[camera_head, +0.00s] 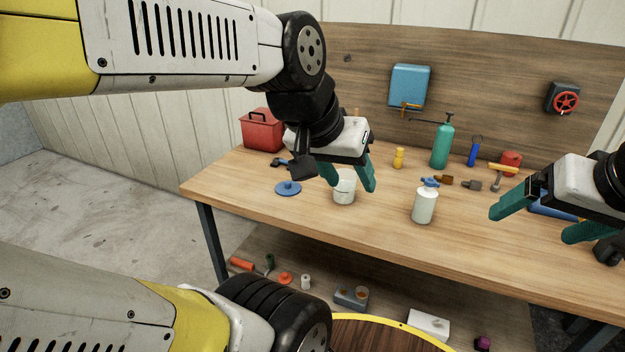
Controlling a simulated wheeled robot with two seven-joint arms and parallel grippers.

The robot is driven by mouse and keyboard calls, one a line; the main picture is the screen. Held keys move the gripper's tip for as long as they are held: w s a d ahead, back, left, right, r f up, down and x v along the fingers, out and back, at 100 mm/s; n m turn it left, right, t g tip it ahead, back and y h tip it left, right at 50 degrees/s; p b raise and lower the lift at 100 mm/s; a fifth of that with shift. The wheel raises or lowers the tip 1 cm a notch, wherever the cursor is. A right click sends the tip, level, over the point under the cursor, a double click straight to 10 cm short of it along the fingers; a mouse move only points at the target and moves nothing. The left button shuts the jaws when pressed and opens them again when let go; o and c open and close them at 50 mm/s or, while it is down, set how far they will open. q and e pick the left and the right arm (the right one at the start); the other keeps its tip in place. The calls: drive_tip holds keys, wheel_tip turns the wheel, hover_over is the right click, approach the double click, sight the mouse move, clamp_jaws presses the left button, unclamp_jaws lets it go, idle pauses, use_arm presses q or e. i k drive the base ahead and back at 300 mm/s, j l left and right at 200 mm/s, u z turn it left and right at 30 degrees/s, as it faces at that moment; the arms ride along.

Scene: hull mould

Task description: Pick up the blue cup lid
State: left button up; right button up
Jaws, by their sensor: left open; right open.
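The blue cup lid (288,188) is a flat round disc with a small knob on top. It lies on the left part of the wooden workbench (300,213). A white cup (344,187) stands upright just right of it. My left gripper (348,182) is open, its two teal fingers pointing down around or in front of the white cup; I cannot tell the exact depth. It is to the right of the lid and apart from it. My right gripper (528,219) is open and empty over the right side of the bench.
A white bottle with a blue top (425,203) stands right of the cup. A red toolbox (262,130), yellow bottle (399,158), green cylinder (440,146) and several tools stand farther back. A lower shelf (300,257) holds small items. The bench front left of the lid is clear.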

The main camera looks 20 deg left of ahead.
sight(285, 189)
drive_tip(key=i+j+u, duration=0.15)
drive_tip(key=u, duration=0.25)
drive_tip(key=i+u, duration=0.4)
drive_tip(key=i+j+u, duration=0.1)
drive_tip(key=u, duration=0.3)
